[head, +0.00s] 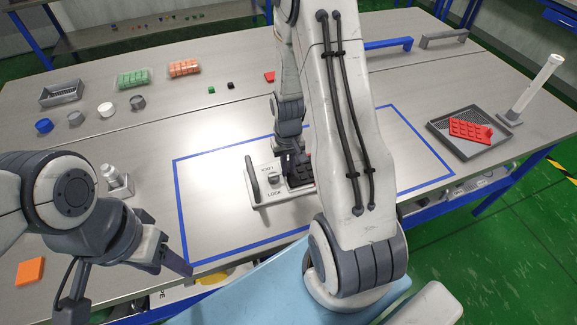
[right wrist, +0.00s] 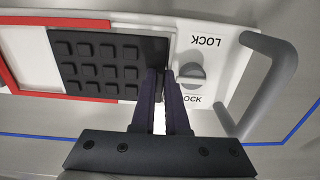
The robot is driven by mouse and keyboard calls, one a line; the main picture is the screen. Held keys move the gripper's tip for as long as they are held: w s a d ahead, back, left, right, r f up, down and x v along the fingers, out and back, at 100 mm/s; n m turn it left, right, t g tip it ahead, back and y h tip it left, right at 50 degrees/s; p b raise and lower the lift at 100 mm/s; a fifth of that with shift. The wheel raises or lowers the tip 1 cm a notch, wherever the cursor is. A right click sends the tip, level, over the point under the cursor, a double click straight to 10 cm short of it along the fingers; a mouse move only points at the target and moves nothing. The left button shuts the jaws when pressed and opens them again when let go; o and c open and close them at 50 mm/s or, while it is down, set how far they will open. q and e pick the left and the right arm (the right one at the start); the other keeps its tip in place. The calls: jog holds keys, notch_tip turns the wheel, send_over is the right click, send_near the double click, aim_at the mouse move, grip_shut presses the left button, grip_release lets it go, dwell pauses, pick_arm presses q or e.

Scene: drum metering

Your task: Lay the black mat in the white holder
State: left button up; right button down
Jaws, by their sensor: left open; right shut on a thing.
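The white holder (head: 262,192) lies inside the blue taped area, with a grey handle and a LOCK-marked knob at its left end. The black mat (right wrist: 98,62) with raised square pads lies over the holder's bed in the right wrist view. My right gripper (right wrist: 162,75) is shut on the mat's edge beside the knob (right wrist: 192,75). In the head view this gripper (head: 291,160) is at the holder, and my right arm hides the holder's far end. My left gripper (head: 128,290) is open and empty at the table's front left.
Red edging (right wrist: 30,80) borders the mat's other end in the right wrist view. A dark tray (head: 440,122) with a red studded mat (head: 468,130) sits at the right. Small caps, bins and blocks stand at the back left. An orange square (head: 30,271) lies front left.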

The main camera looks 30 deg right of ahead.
jog(key=c, duration=1.2)
grip_release()
notch_tip(320, 180, up, 11)
jog(key=s+a+r+n, duration=0.2)
jog(key=a+r+n, duration=0.15)
jog(key=a, duration=0.65)
jog(key=s+a+r+n, duration=0.1)
jog(key=s+a+n, duration=0.1)
jog(key=s+a, duration=0.2)
jog(key=s+a+r+n, duration=0.2)
jog(key=s+a, duration=0.3)
jog(key=s, duration=0.1)
jog(key=s+a+r+n+y, duration=0.1)
jog(key=s+a+r+n, duration=0.1)
jog(key=s+a, duration=0.3)
jog(key=shift+s+a+n+b, duration=0.15)
jog(key=shift+s+n+b, duration=0.15)
jog(key=shift+s+n, duration=0.3)
